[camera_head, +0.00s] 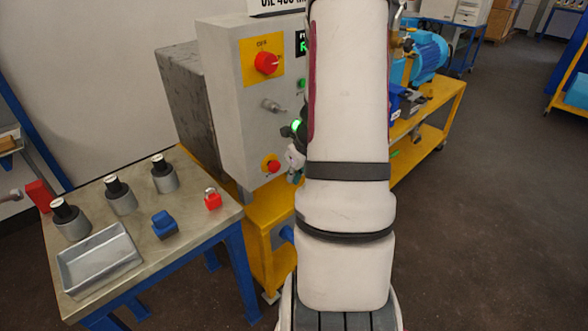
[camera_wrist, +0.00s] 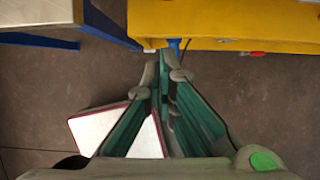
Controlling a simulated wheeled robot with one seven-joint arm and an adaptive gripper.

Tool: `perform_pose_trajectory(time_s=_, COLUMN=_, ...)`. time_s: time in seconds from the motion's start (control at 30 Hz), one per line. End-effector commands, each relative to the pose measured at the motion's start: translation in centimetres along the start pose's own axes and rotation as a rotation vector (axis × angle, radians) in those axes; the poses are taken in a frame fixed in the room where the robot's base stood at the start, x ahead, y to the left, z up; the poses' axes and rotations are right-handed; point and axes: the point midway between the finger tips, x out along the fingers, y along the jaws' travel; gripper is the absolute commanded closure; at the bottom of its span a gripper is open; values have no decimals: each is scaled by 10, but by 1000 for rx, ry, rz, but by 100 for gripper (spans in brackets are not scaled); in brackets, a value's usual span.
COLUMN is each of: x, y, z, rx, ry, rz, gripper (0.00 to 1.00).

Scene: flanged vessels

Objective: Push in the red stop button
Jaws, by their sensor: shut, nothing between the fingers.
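The red stop button (camera_head: 273,166) sits on a round yellow backing low on the front of the grey control cabinet (camera_head: 229,104). My gripper is partly seen at the left edge of my arm (camera_head: 296,160), a little to the right of the button in the head view; my arm hides the rest. The gap between gripper and button cannot be judged. In the wrist view my gripper (camera_wrist: 165,75) is shut and empty, its fingertips over the floor. The button does not show there.
A red rotary switch (camera_head: 266,62) on a yellow plate, a key switch (camera_head: 271,105) and a green lamp (camera_head: 296,125) are above the button. A yellow frame (camera_wrist: 235,22) crosses the wrist view's top. A workbench (camera_head: 196,222) with parts stands left.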

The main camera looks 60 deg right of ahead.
Motion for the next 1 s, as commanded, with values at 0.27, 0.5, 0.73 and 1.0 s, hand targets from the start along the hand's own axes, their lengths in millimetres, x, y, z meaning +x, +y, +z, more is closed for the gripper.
perform_pose_trajectory(time_s=0.27, x=16, y=0, z=27, rx=-4, ry=0, rz=1, gripper=100)
perform_pose_trajectory(time_s=0.5, x=21, y=0, z=37, rx=-1, ry=-1, rz=0, gripper=100)
perform_pose_trajectory(time_s=0.73, x=22, y=0, z=38, rx=0, ry=0, rz=0, gripper=100)
perform_pose_trajectory(time_s=1.0, x=26, y=1, z=48, rx=-4, ry=0, rz=1, gripper=100)
